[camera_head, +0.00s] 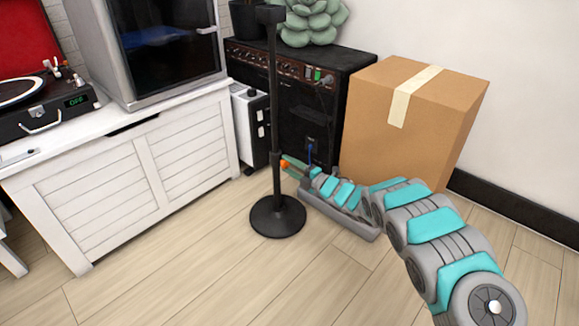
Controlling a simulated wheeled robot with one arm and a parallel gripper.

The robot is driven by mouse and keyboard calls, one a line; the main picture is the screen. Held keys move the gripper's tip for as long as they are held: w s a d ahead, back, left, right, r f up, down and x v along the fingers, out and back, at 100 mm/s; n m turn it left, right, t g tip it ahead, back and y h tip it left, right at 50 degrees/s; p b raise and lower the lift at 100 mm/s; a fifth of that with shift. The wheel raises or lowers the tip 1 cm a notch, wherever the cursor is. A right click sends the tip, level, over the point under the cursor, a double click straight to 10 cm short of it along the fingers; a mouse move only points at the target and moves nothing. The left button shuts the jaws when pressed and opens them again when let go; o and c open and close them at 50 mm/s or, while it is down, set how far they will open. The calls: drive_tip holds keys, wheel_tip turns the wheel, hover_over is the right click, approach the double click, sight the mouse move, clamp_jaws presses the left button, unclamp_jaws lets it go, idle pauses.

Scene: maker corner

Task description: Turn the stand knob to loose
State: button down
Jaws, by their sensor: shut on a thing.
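The black stand (275,110) stands upright on a round base (277,217) on the wooden floor. A small orange knob (284,165) shows on the right side of its pole, below mid-height. My gripper (290,167) reaches in from the right at the knob's height and is shut on the knob. The fingers are small in the picture and the knob is partly covered by them. Any marking on the knob is too small to read.
A black amplifier (300,118) stands behind the stand, with a cardboard box (415,120) to its right. A white cabinet (130,165) is on the left. A low grey object (345,220) lies on the floor below my arm. The front floor is clear.

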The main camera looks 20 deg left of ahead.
drive_tip(key=shift+f+n, duration=0.15)
drive_tip(key=shift+n, duration=0.45)
drive_tip(key=shift+s, duration=0.1)
drive_tip(key=shift+c, duration=1.8)
unclamp_jaws()
drive_tip(key=shift+s+d+r, duration=0.15)
drive_tip(key=shift+d+r, duration=0.05)
drive_tip(key=shift+d, duration=0.3)
drive_tip(key=v, duration=0.6)
drive_tip(key=shift+d+p, duration=0.3)
drive_tip(key=shift+p, duration=0.1)
drive_tip(key=shift+s+f, duration=0.1)
